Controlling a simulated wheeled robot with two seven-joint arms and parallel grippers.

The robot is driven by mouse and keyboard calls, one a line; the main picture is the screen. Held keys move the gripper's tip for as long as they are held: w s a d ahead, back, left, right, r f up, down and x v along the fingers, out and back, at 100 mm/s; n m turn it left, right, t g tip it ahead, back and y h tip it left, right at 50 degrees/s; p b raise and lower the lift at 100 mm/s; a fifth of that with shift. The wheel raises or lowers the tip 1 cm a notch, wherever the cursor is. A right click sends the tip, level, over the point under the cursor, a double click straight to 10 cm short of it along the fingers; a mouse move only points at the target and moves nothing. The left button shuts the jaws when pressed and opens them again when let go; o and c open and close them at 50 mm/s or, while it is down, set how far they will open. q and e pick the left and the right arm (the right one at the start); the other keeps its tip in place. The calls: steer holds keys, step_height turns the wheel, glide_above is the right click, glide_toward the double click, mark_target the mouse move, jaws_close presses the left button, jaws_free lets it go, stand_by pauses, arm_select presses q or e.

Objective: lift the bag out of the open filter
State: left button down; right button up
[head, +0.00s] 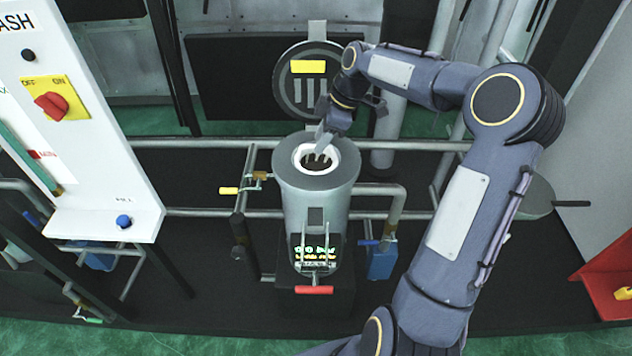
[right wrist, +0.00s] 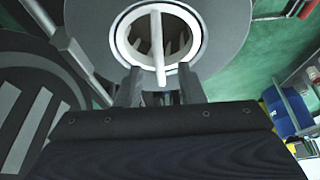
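The open filter (head: 312,215) is a grey upright cylinder in the middle of the head view. The bag shows as a white ring (head: 301,160) set in its mouth; its body is hidden inside. In the right wrist view the bag's white ring (right wrist: 119,40) has a pale bar handle (right wrist: 156,40) across it. My right gripper (head: 323,143) is above the back rim of the filter. In the right wrist view its fingers (right wrist: 159,74) are apart, one on either side of the handle's near end. I cannot tell whether they touch it. My left gripper is not in view.
The round lid (head: 290,92) with a yellow label stands raised behind the filter. Pipes with valves run on both sides (head: 378,190). A white control panel (head: 100,190) with a red switch stands left. A red tray (head: 603,275) is at far right.

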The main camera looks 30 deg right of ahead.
steer(key=x, duration=0.3)
steer(key=shift+w+a+f, duration=0.1)
steer(key=shift+f, duration=0.05)
jaws_close()
